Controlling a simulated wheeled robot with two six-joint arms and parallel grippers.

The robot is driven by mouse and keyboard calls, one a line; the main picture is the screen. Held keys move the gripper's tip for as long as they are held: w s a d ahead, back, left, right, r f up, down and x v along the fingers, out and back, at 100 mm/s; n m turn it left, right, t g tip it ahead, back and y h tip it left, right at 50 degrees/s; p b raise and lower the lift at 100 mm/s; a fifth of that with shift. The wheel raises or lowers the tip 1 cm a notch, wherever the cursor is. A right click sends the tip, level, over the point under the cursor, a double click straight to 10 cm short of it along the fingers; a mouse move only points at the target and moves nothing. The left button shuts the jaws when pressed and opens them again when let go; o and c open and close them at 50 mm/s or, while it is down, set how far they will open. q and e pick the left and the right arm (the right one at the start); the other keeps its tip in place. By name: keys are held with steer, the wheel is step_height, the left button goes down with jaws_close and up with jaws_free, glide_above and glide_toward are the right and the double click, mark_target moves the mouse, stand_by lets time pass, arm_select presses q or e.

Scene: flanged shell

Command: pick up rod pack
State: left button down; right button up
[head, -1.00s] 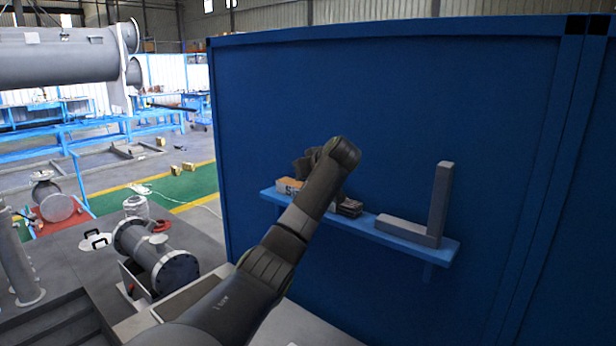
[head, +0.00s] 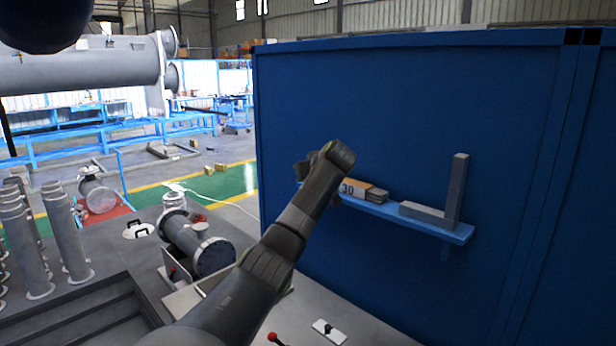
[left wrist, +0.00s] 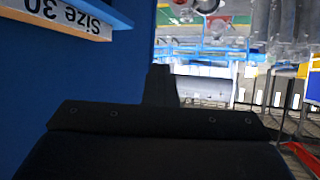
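The rod pack (head: 364,189) is a small box with a pale label reading "30" and brown sides. It lies on a blue shelf (head: 428,226) on a blue wall. Its left part is hidden behind my left arm. In the left wrist view the pack (left wrist: 60,14) shows upside down at the upper left, labelled "Size 30". My left gripper (head: 306,168) is by the shelf's left end, mostly hidden by its own wrist. In the left wrist view its fingers (left wrist: 161,84) form one narrow central post, apart from the pack. My right gripper is out of view.
A grey L-shaped block (head: 455,195) stands at the shelf's right end. The blue wall (head: 420,110) is close behind the shelf. A grey flanged shell (head: 196,243) and upright cylinders (head: 68,240) are at lower left. A dark rounded shape fills the top left corner.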

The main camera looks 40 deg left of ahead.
arm_select(q)
steer(key=c, duration=2.2)
jaws_free()
steer(key=shift+s+r, duration=0.1)
steer(key=shift+r, duration=0.05)
steer(key=shift+c, duration=2.2)
jaws_free()
